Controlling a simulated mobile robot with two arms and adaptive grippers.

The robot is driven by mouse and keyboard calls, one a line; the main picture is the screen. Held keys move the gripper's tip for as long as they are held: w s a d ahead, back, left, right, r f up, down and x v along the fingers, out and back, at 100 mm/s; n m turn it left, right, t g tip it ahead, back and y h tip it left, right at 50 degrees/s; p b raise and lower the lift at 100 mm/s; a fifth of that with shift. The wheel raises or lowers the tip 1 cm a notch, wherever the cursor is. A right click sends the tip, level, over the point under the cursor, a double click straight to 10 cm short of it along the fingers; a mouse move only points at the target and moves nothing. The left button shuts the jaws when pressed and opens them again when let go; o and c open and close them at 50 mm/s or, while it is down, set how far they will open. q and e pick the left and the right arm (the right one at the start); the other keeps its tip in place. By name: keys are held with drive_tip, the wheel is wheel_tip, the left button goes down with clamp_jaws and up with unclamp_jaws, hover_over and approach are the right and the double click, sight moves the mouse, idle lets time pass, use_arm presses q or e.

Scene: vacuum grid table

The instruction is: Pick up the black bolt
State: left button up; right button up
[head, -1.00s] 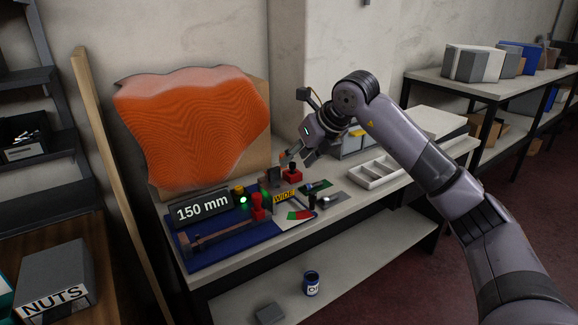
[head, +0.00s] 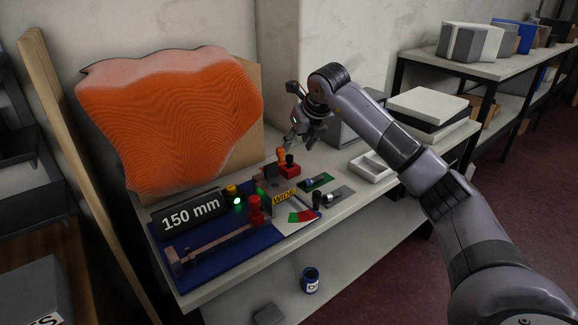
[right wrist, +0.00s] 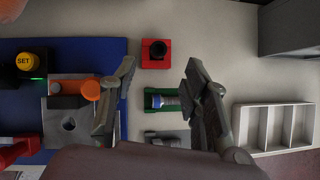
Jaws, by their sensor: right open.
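My right gripper (head: 298,142) is open and empty above the back of the bench, over the red block area. A bolt-like part with a bluish shank (right wrist: 165,101) lies on a green plate (right wrist: 172,141). I cannot tell which is the black bolt. My left gripper is out of view.
A blue mat (head: 190,262) holds a long brown tool and a "150 mm" display (head: 191,214). An orange rippled panel (head: 170,120) stands behind. A white divided tray (head: 370,167) lies to the right. Bare bench lies between the tray and the plates.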

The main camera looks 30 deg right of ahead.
sight(290, 156)
drive_tip(key=b+x, duration=0.1)
drive_tip(key=x, duration=0.6)
drive_tip(key=shift+w+a+f, duration=0.1)
drive_tip(key=shift+w+f, duration=0.05)
drive_tip(key=shift+f, duration=0.05)
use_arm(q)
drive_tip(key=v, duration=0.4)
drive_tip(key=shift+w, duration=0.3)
use_arm(e)
drive_tip(key=shift+c, duration=0.2)
drive_tip(key=shift+r, duration=0.1)
clamp_jaws()
